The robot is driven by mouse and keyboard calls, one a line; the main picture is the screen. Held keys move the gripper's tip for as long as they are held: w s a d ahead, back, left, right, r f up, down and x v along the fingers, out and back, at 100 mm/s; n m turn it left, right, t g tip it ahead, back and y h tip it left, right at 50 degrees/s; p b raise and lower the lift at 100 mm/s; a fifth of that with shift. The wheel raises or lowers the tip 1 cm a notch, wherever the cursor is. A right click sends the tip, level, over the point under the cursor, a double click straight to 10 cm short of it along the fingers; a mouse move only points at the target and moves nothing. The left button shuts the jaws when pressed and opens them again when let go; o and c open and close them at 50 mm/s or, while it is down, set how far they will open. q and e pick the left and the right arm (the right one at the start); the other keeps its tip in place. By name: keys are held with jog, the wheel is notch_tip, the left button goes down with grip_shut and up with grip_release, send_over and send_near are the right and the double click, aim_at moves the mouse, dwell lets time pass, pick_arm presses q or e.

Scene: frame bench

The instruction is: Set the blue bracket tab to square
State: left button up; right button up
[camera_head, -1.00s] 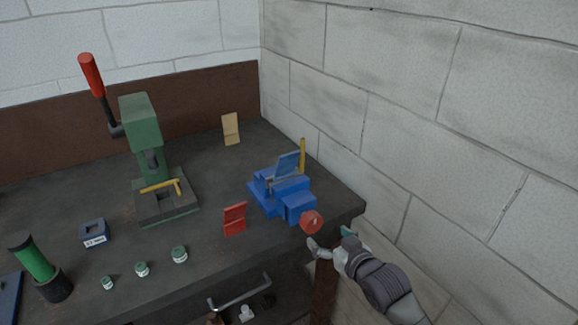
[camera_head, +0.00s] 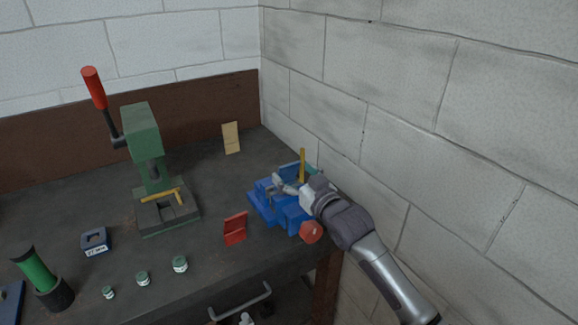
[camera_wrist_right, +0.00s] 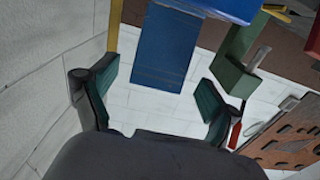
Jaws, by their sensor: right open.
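The blue vise (camera_head: 262,208) with a red-ended handle (camera_head: 311,232) sits near the bench's right front corner. In the right wrist view the blue bracket tab (camera_wrist_right: 165,48) is a flat blue plate reaching down between my spread fingers, with gaps on both sides. My right gripper (camera_head: 294,182) is open over the vise; its teal finger pads also show in the wrist view (camera_wrist_right: 155,100). In the head view the gripper and wrist hide most of the tab, so its angle is unclear there. A yellow upright strip (camera_head: 302,163) stands just behind. My left gripper is not in view.
A red bent piece (camera_head: 235,229) lies left of the vise, and a tan piece (camera_head: 231,138) stands farther back. A green press (camera_head: 143,130) with a red-handled lever is at left. Small jars (camera_head: 180,264) line the front. A block wall (camera_head: 420,130) is close on the right.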

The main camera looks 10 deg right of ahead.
jog(key=shift+x, duration=1.3)
